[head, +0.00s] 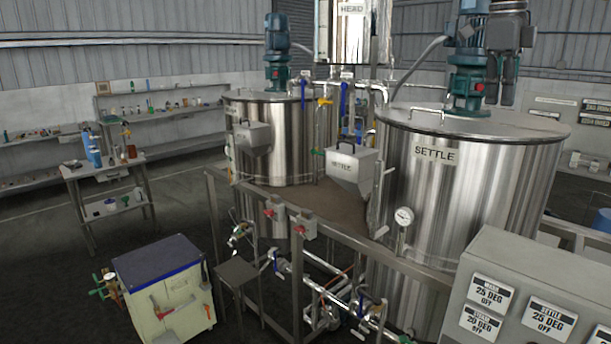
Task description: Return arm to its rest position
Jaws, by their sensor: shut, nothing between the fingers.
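My gripper (501,100) hangs at the top right, pointing down, dark grey and empty, with its fingers shut. In the picture it overlaps the area above the large steel tank labelled SETTLE (490,190) and sits beside that tank's blue-green motor (468,78). I cannot tell its exact distance from the tank. The rest of my arm is cut off by the top edge of the view.
A second steel tank (265,125) stands left of centre, with a HEAD vessel (352,35) above. A control panel (500,295) is at bottom right. A cream cabinet (165,285) and a small table (100,165) stand left. Open floor lies between them.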

